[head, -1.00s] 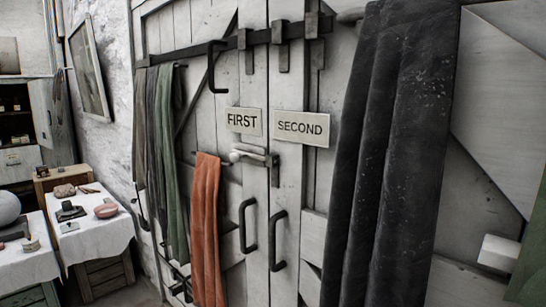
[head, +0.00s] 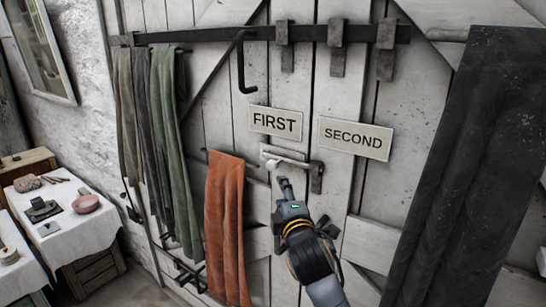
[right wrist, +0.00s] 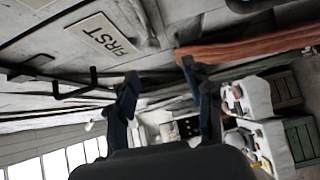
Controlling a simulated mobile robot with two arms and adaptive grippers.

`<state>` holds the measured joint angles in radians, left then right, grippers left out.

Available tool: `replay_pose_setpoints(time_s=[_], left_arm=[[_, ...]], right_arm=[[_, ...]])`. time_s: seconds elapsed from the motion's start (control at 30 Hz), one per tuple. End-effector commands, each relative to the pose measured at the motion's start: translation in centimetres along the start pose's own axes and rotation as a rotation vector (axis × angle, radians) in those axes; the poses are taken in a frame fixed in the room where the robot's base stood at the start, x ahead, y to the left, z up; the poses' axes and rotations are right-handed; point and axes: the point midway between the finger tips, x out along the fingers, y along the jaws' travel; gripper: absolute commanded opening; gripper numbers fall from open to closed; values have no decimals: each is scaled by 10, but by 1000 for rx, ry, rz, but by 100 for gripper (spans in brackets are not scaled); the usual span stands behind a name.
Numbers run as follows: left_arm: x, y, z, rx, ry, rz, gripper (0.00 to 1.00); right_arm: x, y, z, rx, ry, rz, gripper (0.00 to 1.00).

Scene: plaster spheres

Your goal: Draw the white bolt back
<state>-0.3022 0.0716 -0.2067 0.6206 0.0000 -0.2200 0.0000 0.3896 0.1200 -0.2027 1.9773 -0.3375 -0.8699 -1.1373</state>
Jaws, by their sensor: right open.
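The white bolt (head: 273,163) lies across the seam of the grey plank doors, below the FIRST sign (head: 275,122) and the SECOND sign (head: 355,138). It has a pale knob at its left end and a dark metal bracket at its right. My right gripper (head: 285,183) is just below the knob in the head view and hides part of the door behind it. I cannot tell whether it touches the knob. In the right wrist view its two fingers (right wrist: 160,72) stand apart with nothing seen between them. My left gripper is not in view.
An orange cloth (head: 226,225) hangs left of my right arm. A green cloth (head: 172,150) and grey ones hang farther left. A large dark curtain (head: 455,170) hangs at right. A black bar (head: 265,34) with a hook crosses above. White-covered tables (head: 75,215) stand at left.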

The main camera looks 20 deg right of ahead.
Motion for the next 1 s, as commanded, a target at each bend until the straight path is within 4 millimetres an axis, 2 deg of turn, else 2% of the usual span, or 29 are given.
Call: replay_pose_setpoints(time_s=[0.03,0.17,0.5,0.7,1.0], left_arm=[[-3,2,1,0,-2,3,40],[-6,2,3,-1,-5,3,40],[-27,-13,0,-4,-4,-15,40],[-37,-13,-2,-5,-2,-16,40],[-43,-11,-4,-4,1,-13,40]], right_arm=[[-1,11,1,-10,-3,13,51],[6,18,1,-16,-5,22,51],[68,20,1,-13,-5,19,51],[103,19,1,-12,-4,18,51],[131,17,1,-13,-3,19,51]])
